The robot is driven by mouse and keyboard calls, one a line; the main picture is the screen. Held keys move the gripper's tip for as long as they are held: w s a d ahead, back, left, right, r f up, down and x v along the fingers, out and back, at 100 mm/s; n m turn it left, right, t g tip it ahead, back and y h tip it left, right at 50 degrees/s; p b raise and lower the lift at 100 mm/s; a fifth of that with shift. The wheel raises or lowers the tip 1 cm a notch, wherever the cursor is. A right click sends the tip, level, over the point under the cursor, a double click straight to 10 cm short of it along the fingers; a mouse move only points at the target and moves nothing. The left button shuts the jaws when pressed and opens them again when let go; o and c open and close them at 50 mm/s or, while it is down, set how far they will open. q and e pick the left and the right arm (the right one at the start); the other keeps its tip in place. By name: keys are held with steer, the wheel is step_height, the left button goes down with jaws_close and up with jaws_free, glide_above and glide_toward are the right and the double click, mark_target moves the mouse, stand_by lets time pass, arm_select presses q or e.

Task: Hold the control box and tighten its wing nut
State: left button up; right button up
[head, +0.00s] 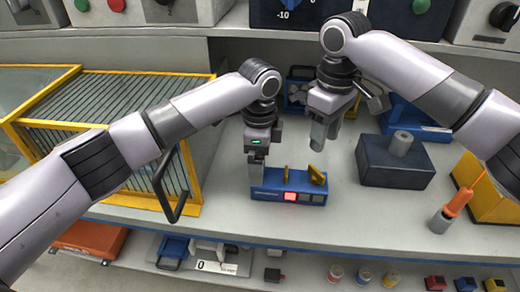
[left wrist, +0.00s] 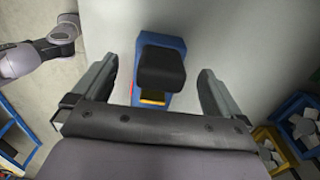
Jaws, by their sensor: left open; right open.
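The blue control box (head: 268,193) sits on the grey worktop, with a lit red square on its front. A yellow wing-like part (head: 317,176), apparently the wing nut, stands at its right end. My left gripper (head: 257,170) is over the box's left end. In the left wrist view, the open fingers of my left gripper (left wrist: 158,75) lie either side of the blue box (left wrist: 172,43), with gaps. A black block (left wrist: 162,68) covers part of the box there. My right gripper (head: 325,132) is open and empty, above and behind the box's right end.
A dark blue block with a grey cylinder (head: 400,144) stands to the right. A yellow-framed rack (head: 60,120) is at left. Blue bins (head: 300,85) are behind. The worktop in front of the dark block is clear.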

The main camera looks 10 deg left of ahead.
mark_target(290, 177)
arm_select(q)
step_height(290, 177, down, 5)
stand_by(0.3)
